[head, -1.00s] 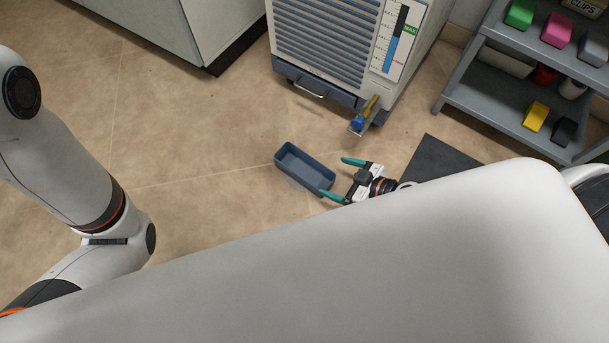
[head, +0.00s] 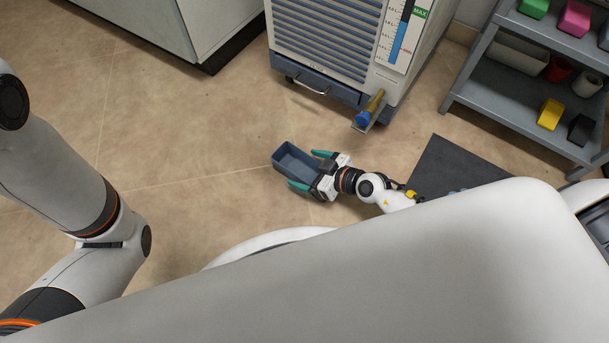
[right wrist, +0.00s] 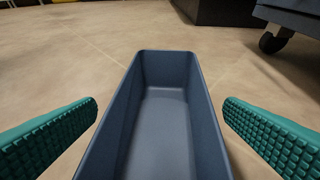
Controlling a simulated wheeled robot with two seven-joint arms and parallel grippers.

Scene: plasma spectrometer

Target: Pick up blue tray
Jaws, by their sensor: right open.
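The blue tray (head: 292,158) is an empty, open, grey-blue oblong box in the head view, on or close to the tiled floor in front of the machine. My right gripper (head: 308,170) is open, with its two green fingers on either side of the tray's near end. In the right wrist view the tray (right wrist: 165,95) lies lengthwise between the fingers, with a gap showing on each side. The tray's nearest end is cut off there. My left arm shows at the left of the head view, but its gripper is out of view.
A louvred machine (head: 330,45) with a blue level gauge and a drain tap (head: 368,110) stands behind the tray. A grey shelf cart (head: 510,110) with coloured boxes is at right, near a dark mat (head: 445,165). Floor left of the tray is clear.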

